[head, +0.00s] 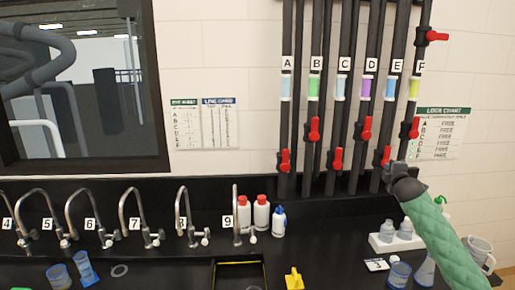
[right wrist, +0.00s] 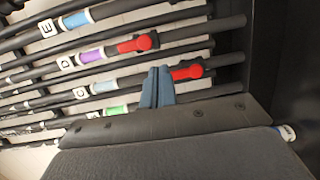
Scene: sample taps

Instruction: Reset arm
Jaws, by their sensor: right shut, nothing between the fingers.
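My right arm, in a green sleeve, comes in from the lower right of the head view. Its dark gripper (head: 397,175) is raised in front of the lower ends of the pipes at the right, close to pipes E and F. In the right wrist view the two blue-grey fingers (right wrist: 157,86) are together and empty. They point toward the pipes, beside a red valve handle (right wrist: 187,72); I cannot tell whether they touch it. My left gripper is in neither view.
Vertical black pipes labelled A to F carry red valve handles (head: 285,160). On the black bench stand numbered taps (head: 132,220), red-capped bottles (head: 261,212), a blue-capped bottle (head: 279,222), a yellow object (head: 294,279) and a white rack (head: 398,241). Clear bench lies around the yellow object.

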